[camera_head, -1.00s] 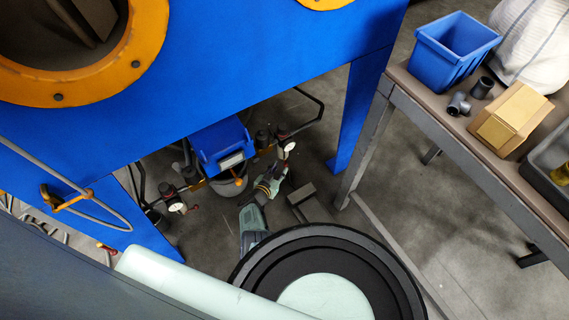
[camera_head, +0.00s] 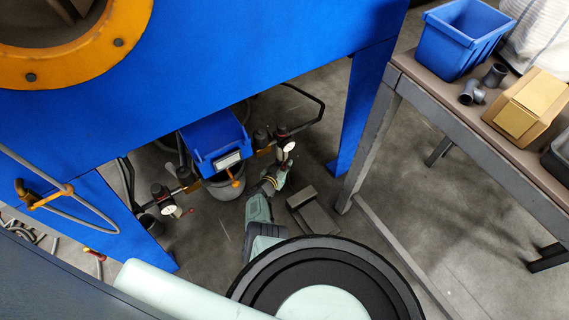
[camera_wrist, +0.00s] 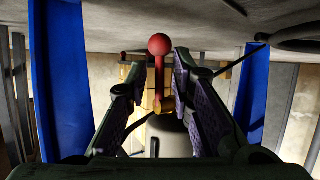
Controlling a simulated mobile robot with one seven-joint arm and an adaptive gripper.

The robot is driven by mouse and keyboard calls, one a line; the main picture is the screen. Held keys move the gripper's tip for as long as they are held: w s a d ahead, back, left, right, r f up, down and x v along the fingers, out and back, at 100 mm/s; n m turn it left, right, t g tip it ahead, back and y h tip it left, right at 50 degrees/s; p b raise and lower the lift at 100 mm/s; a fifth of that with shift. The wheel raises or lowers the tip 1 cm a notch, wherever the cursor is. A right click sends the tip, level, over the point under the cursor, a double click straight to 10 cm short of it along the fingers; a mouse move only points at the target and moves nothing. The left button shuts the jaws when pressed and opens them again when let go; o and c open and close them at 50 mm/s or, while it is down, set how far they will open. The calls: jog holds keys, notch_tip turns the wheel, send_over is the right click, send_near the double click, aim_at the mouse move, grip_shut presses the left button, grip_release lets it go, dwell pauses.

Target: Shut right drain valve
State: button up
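The red-knobbed valve handle (camera_wrist: 158,46) stands upright ahead of my gripper in the wrist view, in line with the gap between the fingers. Its orange-yellow lower end (camera_wrist: 163,103) also shows between them. My gripper (camera_wrist: 160,65) is open, with one purple-padded finger on each side of the handle; I cannot tell whether either touches it. In the head view my gripper (camera_head: 283,173) is low under the blue machine, by the right pipe fitting with a white round gauge (camera_head: 289,147). The handle there is mostly hidden by my gripper.
The blue machine (camera_head: 250,65) and its leg (camera_head: 357,115) stand close around. A blue box (camera_head: 213,138) sits beside the right fitting, above a grey bucket (camera_head: 222,188). The left gauge (camera_head: 170,211) is farther left.

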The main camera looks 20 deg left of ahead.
grip_shut()
jog(key=shift+d+f, duration=0.1)
jog(key=shift+f, duration=0.05)
